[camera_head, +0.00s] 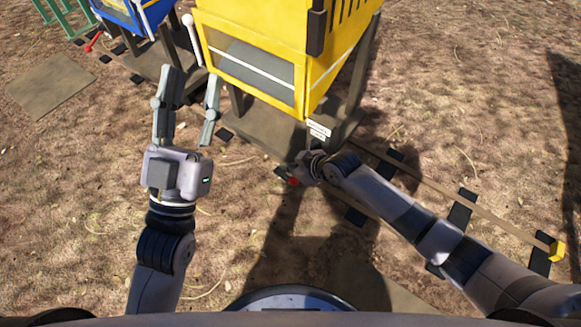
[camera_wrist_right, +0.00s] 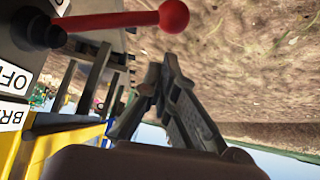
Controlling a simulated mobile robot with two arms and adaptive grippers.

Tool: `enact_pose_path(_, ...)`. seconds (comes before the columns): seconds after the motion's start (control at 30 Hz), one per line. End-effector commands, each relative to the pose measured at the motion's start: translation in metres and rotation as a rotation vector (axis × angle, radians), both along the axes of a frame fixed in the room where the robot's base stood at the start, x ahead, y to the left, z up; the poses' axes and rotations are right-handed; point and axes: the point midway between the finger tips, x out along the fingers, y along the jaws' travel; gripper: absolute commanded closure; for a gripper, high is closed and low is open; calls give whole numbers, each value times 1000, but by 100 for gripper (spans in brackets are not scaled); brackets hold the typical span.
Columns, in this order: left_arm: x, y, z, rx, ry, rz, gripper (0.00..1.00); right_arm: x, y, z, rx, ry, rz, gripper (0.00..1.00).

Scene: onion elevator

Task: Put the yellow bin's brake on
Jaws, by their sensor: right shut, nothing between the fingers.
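The yellow bin (camera_head: 283,50) stands on a dark wheeled frame at the top middle of the head view. Its brake lever has a red knob (camera_wrist_right: 173,16) on a dark red rod, pivoting by the OFF label (camera_wrist_right: 14,73). In the head view the red knob (camera_head: 293,181) shows low at the frame's near side, partly hidden by my right gripper (camera_head: 308,166). In the right wrist view my right gripper (camera_wrist_right: 160,80) is shut and empty, its fingers just below the knob in the picture. My left gripper (camera_head: 190,95) is open and empty, left of the bin.
A white-knobbed lever (camera_head: 192,40) stands at the bin's left side. A blue bin (camera_head: 135,12) with a red-knobbed lever (camera_head: 94,41) stands behind at left. A rail with dark sleepers ends at a yellow stop (camera_head: 557,251) at right. Dry ground lies around.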

Motion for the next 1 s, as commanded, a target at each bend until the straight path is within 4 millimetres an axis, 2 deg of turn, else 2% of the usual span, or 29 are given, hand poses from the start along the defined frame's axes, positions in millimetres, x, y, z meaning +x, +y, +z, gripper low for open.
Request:
enact_pose_path(0.17,1,0,0,2,9,0,60,0,0,-1,-1,1,0,100)
enact_pose_path(0.47,17,-1,-23,45,156,9,60,0,0,-18,-1,1,0,100)
enact_pose_path(1.0,21,-2,-30,57,199,10,60,0,0,-15,0,0,0,100)
